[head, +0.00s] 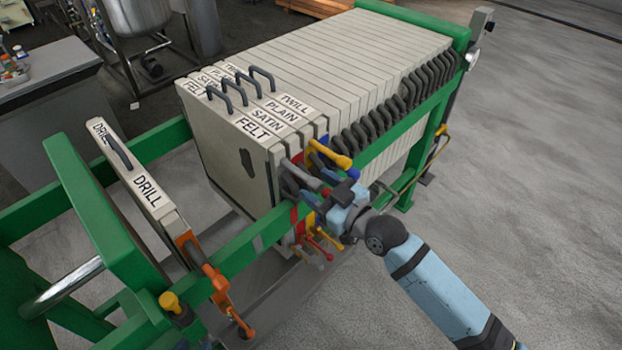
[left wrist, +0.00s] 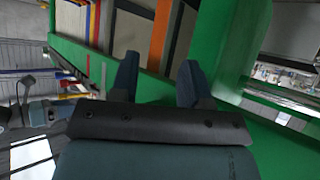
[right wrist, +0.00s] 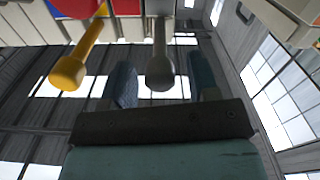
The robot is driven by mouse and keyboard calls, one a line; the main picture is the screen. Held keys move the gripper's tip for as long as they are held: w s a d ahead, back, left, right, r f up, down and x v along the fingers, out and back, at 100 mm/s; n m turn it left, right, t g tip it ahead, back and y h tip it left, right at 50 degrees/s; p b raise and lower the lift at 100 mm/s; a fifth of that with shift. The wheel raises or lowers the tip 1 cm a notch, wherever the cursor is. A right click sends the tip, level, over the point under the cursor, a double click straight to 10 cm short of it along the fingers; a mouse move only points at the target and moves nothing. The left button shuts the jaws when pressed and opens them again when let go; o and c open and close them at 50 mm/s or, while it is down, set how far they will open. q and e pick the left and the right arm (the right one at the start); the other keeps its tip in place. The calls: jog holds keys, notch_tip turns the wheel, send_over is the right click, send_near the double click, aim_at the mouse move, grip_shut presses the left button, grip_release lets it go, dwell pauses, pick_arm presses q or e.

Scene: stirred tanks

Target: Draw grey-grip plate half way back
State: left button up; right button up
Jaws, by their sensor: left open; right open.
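The grey grip (head: 304,176) sticks out from the side of the front plates of the pack, seemingly from the FELT plate (head: 228,150); its root is partly hidden. In the right wrist view the grey grip's rounded end (right wrist: 160,72) shows between the spread fingers. My right gripper (right wrist: 162,85) is open around or just short of it; contact cannot be told. In the head view the right gripper (head: 330,196) is among the coloured grips. My left gripper (left wrist: 157,80) is open and empty near the green rail; in the head view it is not clearly visible.
A yellow grip (right wrist: 78,62) is beside the grey one. Blue and red grips crowd there too. The DRILL plate (head: 145,185), with an orange grip (head: 214,285), stands apart near the green end frame (head: 95,215). A wide gap lies between DRILL and FELT. A green rail (head: 245,245) runs alongside.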

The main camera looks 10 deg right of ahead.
jog(key=shift+x, duration=1.2)
